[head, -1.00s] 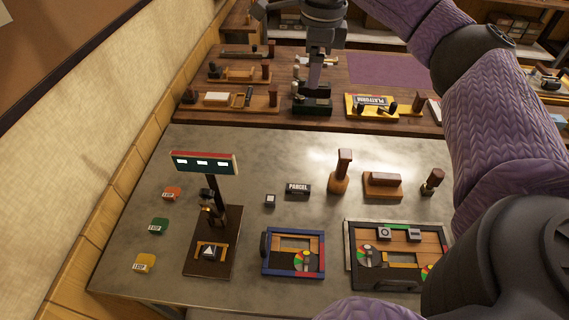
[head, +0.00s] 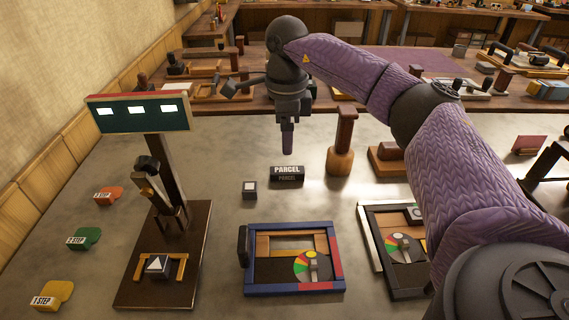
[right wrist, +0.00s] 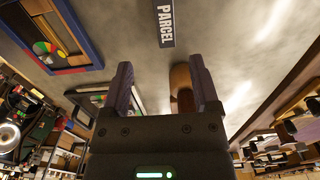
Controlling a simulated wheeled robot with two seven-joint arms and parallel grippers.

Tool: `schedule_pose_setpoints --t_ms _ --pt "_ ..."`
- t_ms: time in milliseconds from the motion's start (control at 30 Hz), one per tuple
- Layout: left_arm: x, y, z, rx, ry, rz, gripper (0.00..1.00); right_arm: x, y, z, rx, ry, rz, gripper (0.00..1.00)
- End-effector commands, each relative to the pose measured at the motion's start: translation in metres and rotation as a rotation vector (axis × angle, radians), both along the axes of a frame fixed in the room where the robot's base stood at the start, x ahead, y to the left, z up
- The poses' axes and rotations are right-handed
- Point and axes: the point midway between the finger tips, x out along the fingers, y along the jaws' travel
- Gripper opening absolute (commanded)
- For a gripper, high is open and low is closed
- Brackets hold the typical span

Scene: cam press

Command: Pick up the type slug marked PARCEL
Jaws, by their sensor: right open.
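The type slug marked PARCEL (head: 287,174) is a small dark block with white letters, lying on the grey metal table top. It also shows at the top of the right wrist view (right wrist: 165,22), ahead of the fingers. My right gripper (head: 288,142) hangs pointing down above and just behind the slug in the head view, apart from it. In the right wrist view its two fingers (right wrist: 160,85) are spread with nothing between them on the near side; a brown wooden handle shows beyond. My left gripper is in neither view.
A wooden-handled stamp (head: 341,150) stands right of the slug, and a small cube (head: 249,189) lies to its left. A blue-red framed tray with a dial (head: 247,276) is in front. A press with a lit panel (head: 165,220) stands at left.

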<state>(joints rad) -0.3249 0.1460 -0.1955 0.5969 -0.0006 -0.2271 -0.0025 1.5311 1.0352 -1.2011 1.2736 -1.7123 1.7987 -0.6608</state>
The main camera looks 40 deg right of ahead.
Motion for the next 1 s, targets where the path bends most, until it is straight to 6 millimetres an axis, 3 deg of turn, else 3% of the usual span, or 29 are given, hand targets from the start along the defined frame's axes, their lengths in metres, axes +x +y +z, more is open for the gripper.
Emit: schedule_pose_setpoints --t_ms 433,500,667,767,1000 --pt "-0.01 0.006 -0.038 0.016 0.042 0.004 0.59 0.004 -0.007 -0.085 -0.001 0.003 -0.001 0.78" --pt "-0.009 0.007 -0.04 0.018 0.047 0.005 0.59 0.004 -0.006 -0.092 -0.001 0.002 0.0 0.78" --pt "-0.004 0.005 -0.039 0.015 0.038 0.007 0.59 0.004 -0.006 -0.09 0.0 -0.001 0.0 0.78" --pt "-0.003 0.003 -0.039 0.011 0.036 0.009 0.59 0.004 -0.006 -0.089 0.0 -0.001 0.0 0.61" --pt "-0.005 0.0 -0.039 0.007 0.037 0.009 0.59 0.004 -0.006 -0.089 0.001 -0.001 0.0 0.1"
